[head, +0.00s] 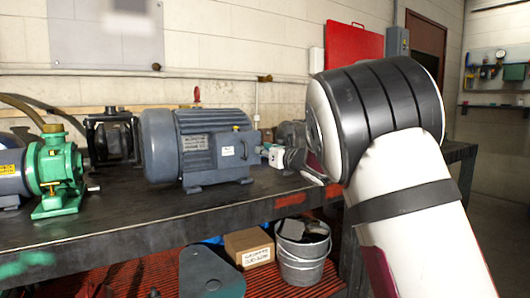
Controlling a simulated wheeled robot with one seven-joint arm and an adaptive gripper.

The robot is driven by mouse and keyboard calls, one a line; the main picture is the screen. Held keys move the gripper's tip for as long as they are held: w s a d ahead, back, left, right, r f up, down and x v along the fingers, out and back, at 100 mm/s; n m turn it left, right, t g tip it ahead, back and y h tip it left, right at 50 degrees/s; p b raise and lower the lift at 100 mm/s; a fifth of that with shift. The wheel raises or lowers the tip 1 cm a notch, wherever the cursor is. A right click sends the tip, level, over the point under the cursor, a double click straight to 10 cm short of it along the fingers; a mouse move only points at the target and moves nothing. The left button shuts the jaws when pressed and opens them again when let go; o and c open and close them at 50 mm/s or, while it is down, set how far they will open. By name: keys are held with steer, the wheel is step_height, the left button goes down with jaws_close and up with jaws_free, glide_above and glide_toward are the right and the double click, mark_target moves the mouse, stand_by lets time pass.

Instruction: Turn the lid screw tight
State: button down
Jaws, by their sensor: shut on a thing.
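A blue-grey electric motor (200,147) stands on the dark workbench, with ribs on top and two pale labels on its side. The lid screw is too small to make out. My gripper (268,153) is small in the head view, just right of the motor's right end. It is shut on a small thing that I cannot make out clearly. Whether that thing touches the motor cannot be told. My arm comes in from the right and hides part of the bench behind it.
A green pump (55,170) stands at the left on the workbench (130,212), with a dark machine (112,137) behind it. Below the bench are a cardboard box (249,248) and a metal bucket (302,255). The bench top in front of the motor is clear.

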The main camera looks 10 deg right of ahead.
steer(key=shift+m, duration=0.3)
steer(key=n+p, duration=1.8)
steer(key=n, duration=0.3)
steer(key=shift+d+n+p, duration=0.15)
steer(key=shift+n+p, duration=0.15)
steer(key=shift+n, duration=0.1)
stand_by(2.3)
stand_by(0.3)
